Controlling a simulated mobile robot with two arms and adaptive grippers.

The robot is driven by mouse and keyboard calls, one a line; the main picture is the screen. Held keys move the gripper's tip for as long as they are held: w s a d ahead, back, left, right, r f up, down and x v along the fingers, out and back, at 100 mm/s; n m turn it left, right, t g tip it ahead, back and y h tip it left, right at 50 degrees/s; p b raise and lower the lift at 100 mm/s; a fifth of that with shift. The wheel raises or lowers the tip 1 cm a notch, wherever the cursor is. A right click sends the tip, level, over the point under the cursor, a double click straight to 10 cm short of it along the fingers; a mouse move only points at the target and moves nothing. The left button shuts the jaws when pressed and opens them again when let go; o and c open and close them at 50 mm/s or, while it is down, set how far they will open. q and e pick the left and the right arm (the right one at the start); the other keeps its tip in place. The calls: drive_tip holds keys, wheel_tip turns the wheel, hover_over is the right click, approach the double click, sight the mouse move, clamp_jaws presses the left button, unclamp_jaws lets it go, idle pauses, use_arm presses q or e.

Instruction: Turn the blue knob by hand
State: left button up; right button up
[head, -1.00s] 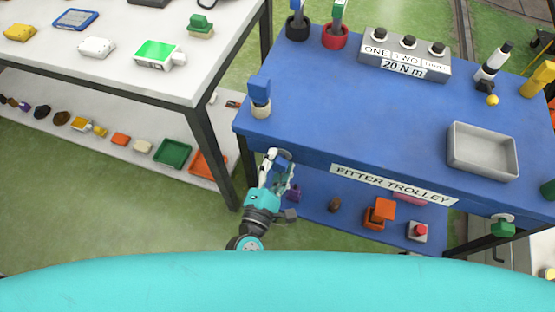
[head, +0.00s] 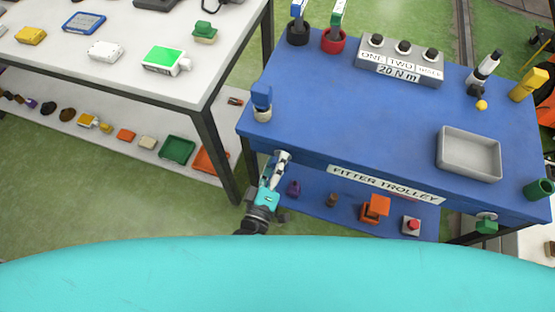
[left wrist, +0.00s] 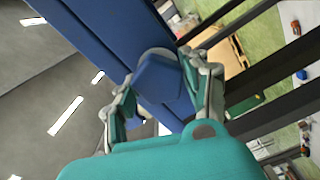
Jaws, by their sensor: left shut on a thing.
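The blue knob (left wrist: 158,80) is a chunky blue block on a pale round base, on the front edge of the blue trolley (head: 345,120). It shows between my left gripper's fingers in the left wrist view. My left gripper (head: 278,160) is at the trolley's front left, below the top, shut on the knob. In the head view its fingers mostly hide the knob. My right gripper is in neither view.
A blue-topped part (head: 261,103) stands on the trolley's left corner above my gripper. A grey tray (head: 469,154) and a torque box (head: 400,62) are farther right. The white table's leg (head: 222,155) stands close left of my arm.

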use_arm(q)
drive_tip(key=shift+w+r+m+p, duration=0.15)
drive_tip(key=shift+m+p, duration=0.4)
drive_tip(key=shift+m, duration=0.95)
drive_tip(key=o, duration=1)
drive_tip(key=shift+d, duration=0.1)
drive_tip(key=shift+o, duration=0.2)
drive_tip(key=shift+s, duration=0.2)
drive_tip(key=shift+s, duration=0.25)
drive_tip(key=v, duration=1.1)
drive_tip(key=shift+s, duration=0.1)
